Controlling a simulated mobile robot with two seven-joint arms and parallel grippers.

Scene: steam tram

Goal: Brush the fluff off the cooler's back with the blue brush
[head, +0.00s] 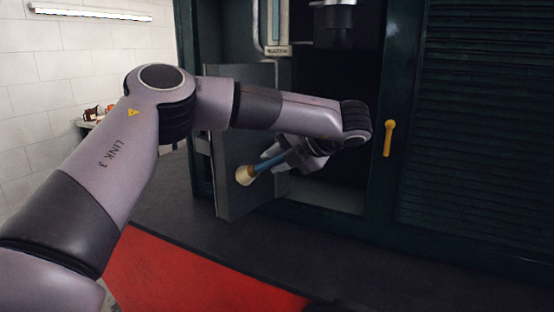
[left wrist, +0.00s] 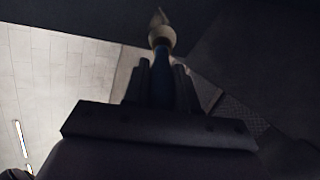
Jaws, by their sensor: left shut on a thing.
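My left gripper (head: 294,158) is shut on the blue brush (head: 268,163) at the open doorway of the dark green cabinet. The brush points to the left and slightly down, with its pale, cream-coloured head (head: 245,175) in front of the grey door panel. In the left wrist view the blue handle (left wrist: 160,75) stands between the two fingers, and the pale head (left wrist: 161,33) extends beyond them. I cannot make out the cooler's back or any fluff in these views. My right gripper is not in view.
The grey door (head: 236,205) stands open to the left of the dark opening. A gauge-like fitting (head: 276,30) hangs above. A louvred panel with a yellow handle (head: 388,138) is at right. A red mat (head: 190,275) lies on the dark floor.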

